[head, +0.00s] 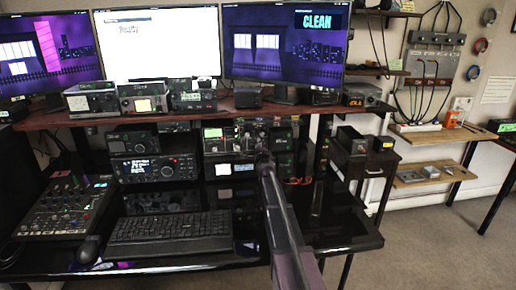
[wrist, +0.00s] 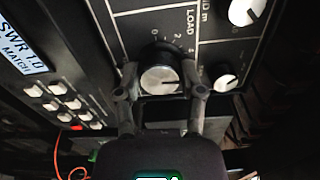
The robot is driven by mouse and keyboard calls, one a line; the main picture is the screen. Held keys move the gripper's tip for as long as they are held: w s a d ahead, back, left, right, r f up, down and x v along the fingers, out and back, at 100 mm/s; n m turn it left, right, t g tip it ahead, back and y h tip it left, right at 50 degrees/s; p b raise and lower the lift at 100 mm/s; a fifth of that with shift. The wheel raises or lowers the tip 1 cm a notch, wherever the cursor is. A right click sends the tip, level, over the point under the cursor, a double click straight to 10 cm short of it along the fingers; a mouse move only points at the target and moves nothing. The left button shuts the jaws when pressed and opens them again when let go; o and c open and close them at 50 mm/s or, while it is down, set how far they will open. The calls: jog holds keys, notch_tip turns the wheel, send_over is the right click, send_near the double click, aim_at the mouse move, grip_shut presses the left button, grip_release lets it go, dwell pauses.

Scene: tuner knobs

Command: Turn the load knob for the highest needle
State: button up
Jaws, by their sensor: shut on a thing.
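The load knob (wrist: 160,78) shows in the wrist view, a round knob with a silver face and a dark skirt, beside the label LOAD and a printed number scale. My gripper (wrist: 160,91) is shut on it, with one finger on each side of the knob. A small lit display (wrist: 22,40) at the left reads SWR 1.0 and MATCH. In the head view my gripper (head: 264,160) reaches the stacked radio gear under the shelf, and my arm hides the knob there. I cannot make out a needle in either view.
Two more knobs (wrist: 245,11) (wrist: 226,82) stand to the right of the load knob. White buttons (wrist: 60,104) are at the left, and an orange cable hangs below them. In the head view a keyboard (head: 170,232) and a mixer (head: 60,208) lie on the desk.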

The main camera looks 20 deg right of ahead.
jog(key=shift+w+n, duration=0.1)
jog(key=shift+n, duration=0.8)
jog(key=o, duration=1.2)
jog(key=shift+c, duration=0.2)
jog(key=shift+s, duration=0.2)
jog(key=v, duration=1.1)
jog(key=shift+s, duration=0.35)
jog(key=shift+a, duration=0.15)
